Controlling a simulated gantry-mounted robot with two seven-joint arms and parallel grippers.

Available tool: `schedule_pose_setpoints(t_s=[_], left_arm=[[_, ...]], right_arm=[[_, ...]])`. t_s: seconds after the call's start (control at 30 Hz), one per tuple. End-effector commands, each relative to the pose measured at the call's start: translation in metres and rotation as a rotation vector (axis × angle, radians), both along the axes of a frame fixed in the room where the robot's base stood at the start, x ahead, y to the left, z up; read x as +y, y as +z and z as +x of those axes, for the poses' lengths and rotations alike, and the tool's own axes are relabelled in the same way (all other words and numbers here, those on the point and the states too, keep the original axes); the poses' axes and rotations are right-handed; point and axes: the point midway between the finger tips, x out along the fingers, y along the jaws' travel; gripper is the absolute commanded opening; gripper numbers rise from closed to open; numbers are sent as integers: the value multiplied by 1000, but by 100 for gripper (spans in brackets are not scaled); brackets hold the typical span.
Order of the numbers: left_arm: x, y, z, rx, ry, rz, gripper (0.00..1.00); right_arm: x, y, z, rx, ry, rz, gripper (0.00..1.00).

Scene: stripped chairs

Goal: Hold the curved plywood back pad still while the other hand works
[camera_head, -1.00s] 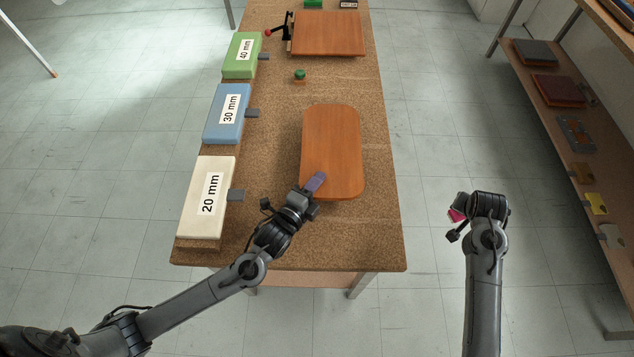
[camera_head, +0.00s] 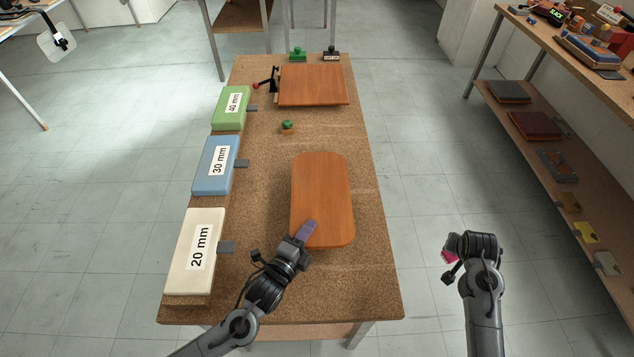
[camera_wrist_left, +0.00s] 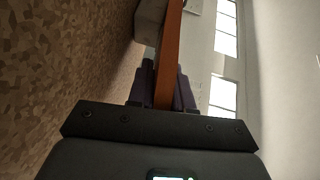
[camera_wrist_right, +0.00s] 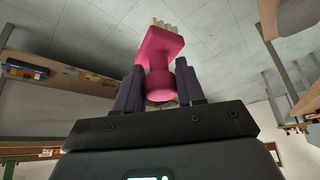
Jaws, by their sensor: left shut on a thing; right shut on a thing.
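The curved plywood back pad (camera_head: 322,190), an orange-brown board with rounded corners, lies on the cork-topped bench. My left gripper (camera_head: 306,232) is at its near left edge. In the left wrist view the fingers (camera_wrist_left: 162,88) are shut on the pad's edge (camera_wrist_left: 167,60), one on each side. My right gripper (camera_head: 449,256) is off the bench's right side, above the floor. In the right wrist view its fingers (camera_wrist_right: 158,90) are shut on a pink tool (camera_wrist_right: 160,50) with pale bristle-like tips. The tool is apart from the pad.
Labelled blocks, white 20 mm (camera_head: 195,250), blue 30 mm (camera_head: 215,165) and green 40 mm (camera_head: 230,107), line the bench's left edge. A square wooden panel (camera_head: 312,85) with a black clamp (camera_head: 272,82) and a small green-topped item (camera_head: 287,126) are farther back. Shelves (camera_head: 535,150) stand right.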

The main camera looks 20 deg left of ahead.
Motion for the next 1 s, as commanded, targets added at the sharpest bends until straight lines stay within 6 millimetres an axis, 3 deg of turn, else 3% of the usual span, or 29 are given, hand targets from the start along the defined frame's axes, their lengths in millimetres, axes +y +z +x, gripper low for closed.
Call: schedule_pose_setpoints(t_s=[0.37,0.4,0.57,1.0], left_arm=[[0,-1,0,4,0,-1,0],[0,-1,0,3,0,-1,26],[0,-1,0,2,0,0,49],[1,0,-9,2,0,1,49]], right_arm=[[0,0,0,-1,0,0,14],[0,0,0,-1,0,0,14],[0,0,0,-1,0,0,14],[0,0,0,-1,0,0,14]])
